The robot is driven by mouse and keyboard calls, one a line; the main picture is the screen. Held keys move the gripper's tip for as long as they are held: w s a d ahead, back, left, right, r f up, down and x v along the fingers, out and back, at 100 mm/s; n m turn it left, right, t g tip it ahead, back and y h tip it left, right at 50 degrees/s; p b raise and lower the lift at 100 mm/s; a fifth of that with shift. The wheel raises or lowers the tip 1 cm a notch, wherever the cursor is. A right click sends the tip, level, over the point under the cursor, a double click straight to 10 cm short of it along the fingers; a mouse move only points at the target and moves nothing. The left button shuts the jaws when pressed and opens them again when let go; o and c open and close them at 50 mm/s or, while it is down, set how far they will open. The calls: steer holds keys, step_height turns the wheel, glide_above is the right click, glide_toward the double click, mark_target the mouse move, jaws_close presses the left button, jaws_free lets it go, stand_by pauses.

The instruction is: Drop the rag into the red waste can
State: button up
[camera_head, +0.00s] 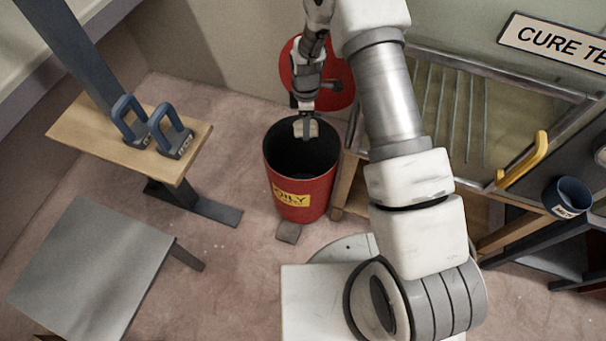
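The red waste can (302,193) stands on the floor at the picture's centre, with a yellow label reading "OILY". Its round red lid (338,88) is raised behind it and the dark opening shows. My gripper (306,127) points down over the can's mouth, near its back rim. A small pale beige thing, likely the rag (304,130), shows at the fingertips, and the gripper seems shut on it. The fingers are small in this view, and the can's inside is too dark to make out.
A wooden bench (80,127) with two blue-handled tools (172,137) stands left. A grey table (85,265) is at lower left. A glass-topped cabinet with a yellow handle (524,160) stands close right of the can; a dark blue cup (567,197) is farther right.

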steer(key=o, duration=1.3)
step_height(320, 180, up, 18)
steer(key=p, duration=0.5)
steer(key=shift+f, duration=0.25)
